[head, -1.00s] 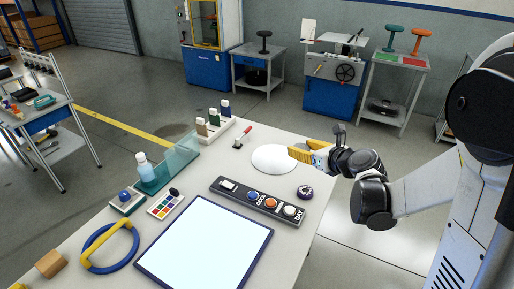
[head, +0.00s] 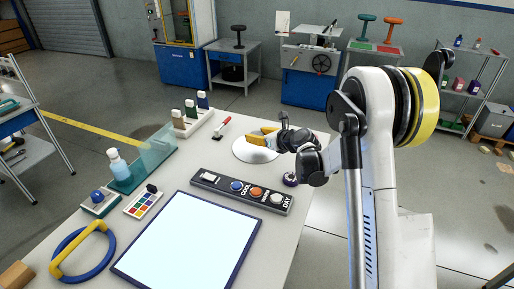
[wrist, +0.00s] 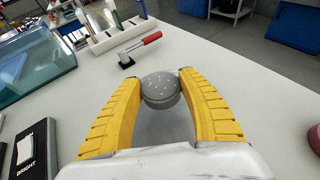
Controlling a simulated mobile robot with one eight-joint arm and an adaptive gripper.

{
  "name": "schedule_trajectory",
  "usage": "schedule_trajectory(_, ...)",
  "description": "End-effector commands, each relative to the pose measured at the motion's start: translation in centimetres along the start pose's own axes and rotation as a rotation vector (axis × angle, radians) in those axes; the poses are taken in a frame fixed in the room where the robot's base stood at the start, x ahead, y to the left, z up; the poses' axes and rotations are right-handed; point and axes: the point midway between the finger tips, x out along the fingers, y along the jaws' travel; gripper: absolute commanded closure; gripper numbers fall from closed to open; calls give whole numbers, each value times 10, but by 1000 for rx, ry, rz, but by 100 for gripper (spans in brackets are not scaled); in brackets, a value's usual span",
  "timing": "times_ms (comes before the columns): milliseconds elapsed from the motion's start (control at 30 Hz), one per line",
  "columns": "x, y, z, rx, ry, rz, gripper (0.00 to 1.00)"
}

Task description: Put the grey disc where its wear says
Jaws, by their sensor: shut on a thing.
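The grey disc (wrist: 163,88) shows in the wrist view between the tips of my yellow gripper fingers (wrist: 165,92). Its face is speckled with small pale marks. My gripper is shut on it. In the head view my gripper (head: 263,136) is at the far part of a white round patch (head: 252,154) on the workbench (head: 160,220). The disc cannot be made out there, and I cannot tell whether it touches the surface.
A dark switch panel (head: 218,185) and a bright square panel (head: 188,243) lie nearer. A purple-dark round item (head: 290,179) is right.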

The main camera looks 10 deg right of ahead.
Motion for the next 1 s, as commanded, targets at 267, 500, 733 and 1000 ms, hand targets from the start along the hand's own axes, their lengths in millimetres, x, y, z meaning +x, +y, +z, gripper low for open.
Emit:
schedule_trajectory(267,15,0,-31,0,0,-1,89)
schedule_trajectory(500,17,0,-37,0,0,-1,89)
schedule_trajectory(733,18,0,-40,0,0,-1,49)
schedule_trajectory(1000,18,0,-40,0,0,-1,32)
